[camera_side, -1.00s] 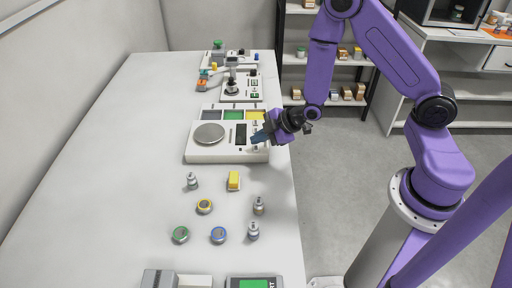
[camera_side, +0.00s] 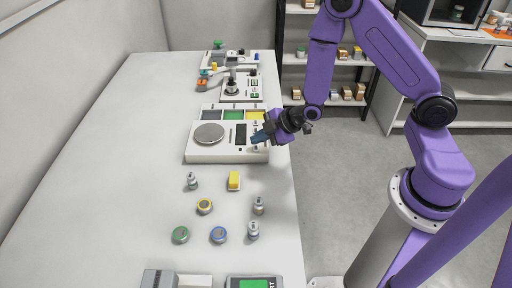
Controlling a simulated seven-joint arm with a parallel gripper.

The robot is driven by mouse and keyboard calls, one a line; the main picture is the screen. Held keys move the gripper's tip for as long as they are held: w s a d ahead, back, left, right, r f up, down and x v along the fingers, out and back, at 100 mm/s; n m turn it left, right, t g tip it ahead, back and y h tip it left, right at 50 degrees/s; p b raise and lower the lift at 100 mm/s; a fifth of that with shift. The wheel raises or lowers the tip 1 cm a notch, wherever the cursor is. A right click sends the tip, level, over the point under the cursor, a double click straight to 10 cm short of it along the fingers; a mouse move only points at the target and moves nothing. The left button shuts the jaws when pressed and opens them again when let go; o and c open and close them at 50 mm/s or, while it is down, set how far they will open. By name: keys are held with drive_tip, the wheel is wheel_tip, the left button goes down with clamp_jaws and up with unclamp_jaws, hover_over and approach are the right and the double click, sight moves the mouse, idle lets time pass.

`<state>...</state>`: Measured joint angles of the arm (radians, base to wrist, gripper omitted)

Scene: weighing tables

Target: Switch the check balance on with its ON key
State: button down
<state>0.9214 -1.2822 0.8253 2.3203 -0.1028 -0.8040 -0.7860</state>
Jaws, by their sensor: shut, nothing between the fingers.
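The check balance (camera_side: 222,154) is a white unit on the table with a round grey pan (camera_side: 209,134) at its left and a dark display (camera_side: 241,134) to the right of the pan. The display looks dark. My gripper (camera_side: 256,139) is shut and empty, with its bluish fingertips over the key area at the balance's right end. The fingertips hide part of the keys there, so I cannot tell the ON key apart or whether it is touched.
Grey, green and yellow pads (camera_side: 233,115) lie just behind the balance. Another device (camera_side: 240,88) stands farther back. The table's left side is clear.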

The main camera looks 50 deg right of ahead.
drive_tip(key=shift+f, duration=0.1)
idle(0.7)
drive_tip(key=shift+f, duration=0.3)
drive_tip(key=shift+f, duration=0.4)
idle(0.9)
drive_tip(key=shift+r, duration=0.8)
drive_tip(key=shift+r, duration=2.5)
